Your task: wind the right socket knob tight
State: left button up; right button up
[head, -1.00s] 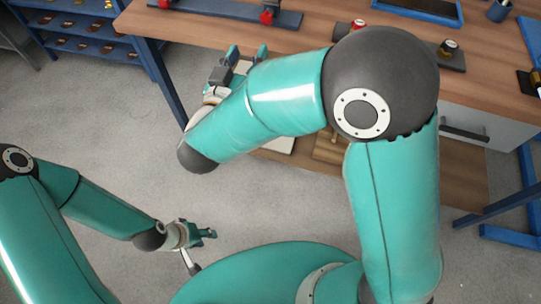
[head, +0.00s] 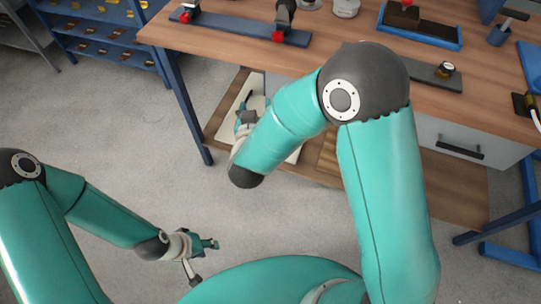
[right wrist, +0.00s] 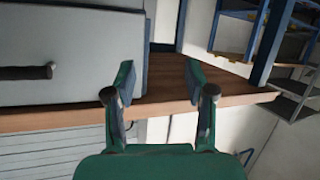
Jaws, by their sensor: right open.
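A dark bar (head: 238,27) lies at the back left of the bench in the head view, with a red knob (head: 186,17) near its left end and a red knob (head: 278,37) near its right end. A grey plate (head: 428,74) farther right bears a small brass-coloured, dark-topped knob (head: 446,69). I cannot tell which is the right socket knob. My right gripper (head: 252,108) is partly hidden by its own arm, in front of the bench's lower shelf. In the right wrist view it is open and empty (right wrist: 158,76). My left gripper (head: 213,243) hangs over the floor, its jaws too small to judge.
The bench top (head: 340,33) is wooden, with a drawer (head: 470,138) under its right part. A blue-rimmed tray (head: 420,35) stands at the back. A blue rack (head: 105,50) stands at the far left. The floor (head: 115,130) between the rack and my arms is clear.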

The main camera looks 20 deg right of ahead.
jog(key=s+d+f+g+y+p, duration=0.1)
jog(key=s+f+g+y, duration=0.1)
jog(key=f, duration=0.5)
jog(key=s+d+f+g+y+p, duration=0.1)
jog(key=s+f+g+y, duration=0.1)
jog(key=s+f, duration=0.3)
jog(key=shift+s+d+f+g+y, duration=0.15)
jog(key=shift+f+g+y, duration=0.15)
jog(key=shift+f+g, duration=0.7)
